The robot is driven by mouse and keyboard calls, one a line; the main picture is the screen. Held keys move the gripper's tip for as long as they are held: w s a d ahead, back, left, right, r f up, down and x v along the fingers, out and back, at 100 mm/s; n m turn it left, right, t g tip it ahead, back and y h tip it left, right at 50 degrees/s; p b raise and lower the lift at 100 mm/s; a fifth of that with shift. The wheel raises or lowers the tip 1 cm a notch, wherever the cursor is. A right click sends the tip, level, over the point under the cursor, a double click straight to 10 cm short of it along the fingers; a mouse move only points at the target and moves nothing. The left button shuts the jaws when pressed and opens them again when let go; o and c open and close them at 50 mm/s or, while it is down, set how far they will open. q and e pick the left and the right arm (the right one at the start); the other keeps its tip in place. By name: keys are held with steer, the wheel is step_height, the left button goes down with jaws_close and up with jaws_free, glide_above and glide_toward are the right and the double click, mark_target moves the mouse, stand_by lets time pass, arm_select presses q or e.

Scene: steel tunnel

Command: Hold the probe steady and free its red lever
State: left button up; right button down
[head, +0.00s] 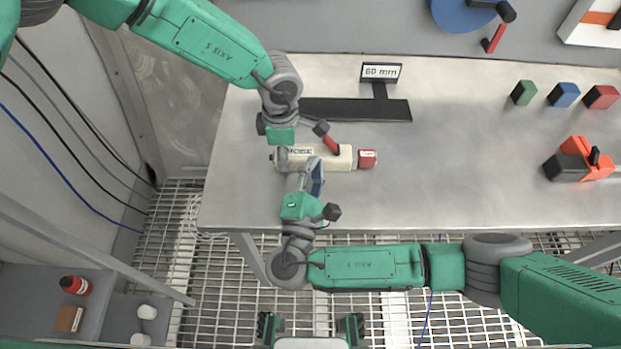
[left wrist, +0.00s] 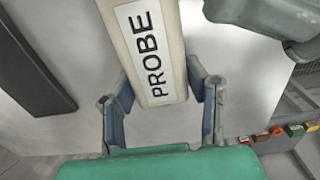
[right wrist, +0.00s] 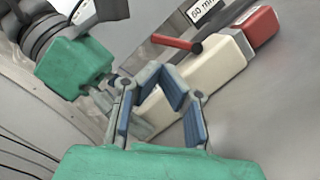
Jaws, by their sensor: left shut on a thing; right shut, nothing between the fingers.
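The probe (head: 330,159) is a cream body with a red end cap (head: 367,158) and a PROBE label; it lies level at the bench's left part, contact with the bench unclear. Its red lever (head: 331,144) sticks out on the far side; the right wrist view shows the lever (right wrist: 174,42) slanting off the body. My left gripper (head: 284,158) is shut across the probe near its left end; the label (left wrist: 151,50) shows between its pads. My right gripper (right wrist: 160,73) is shut and empty, tips together, on the near side of the probe, apart from the lever.
A dark flat bar (head: 350,108) with a 60 mm sign (head: 381,72) lies behind the probe. Green (head: 523,92), blue (head: 563,94) and red (head: 601,97) blocks and an orange-black device (head: 580,162) stand at right. The bench (head: 450,150) middle is clear.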

mark_target(320, 149)
steer(key=shift+x, duration=1.75)
steer(key=shift+d+r+m, duration=0.2)
steer(key=shift+r+m, duration=0.1)
steer(key=shift+m, duration=0.7)
steer(key=m, duration=0.1)
steer(key=m+g, duration=0.1)
steer(key=shift+d+r+m, duration=0.35)
steer(key=shift+r+m, duration=0.05)
steer(key=m, duration=0.1)
steer(key=d+m+g, duration=0.1)
steer(key=m, duration=0.1)
steer(key=r+m, duration=0.1)
steer(key=m, duration=0.1)
steer(key=shift+d+g, duration=0.3)
steer(key=shift+d, duration=0.1)
steer(key=shift+s, duration=0.1)
steer(key=v, duration=0.9)
steer(key=shift+s+r, duration=0.3)
steer(key=shift+s, duration=0.1)
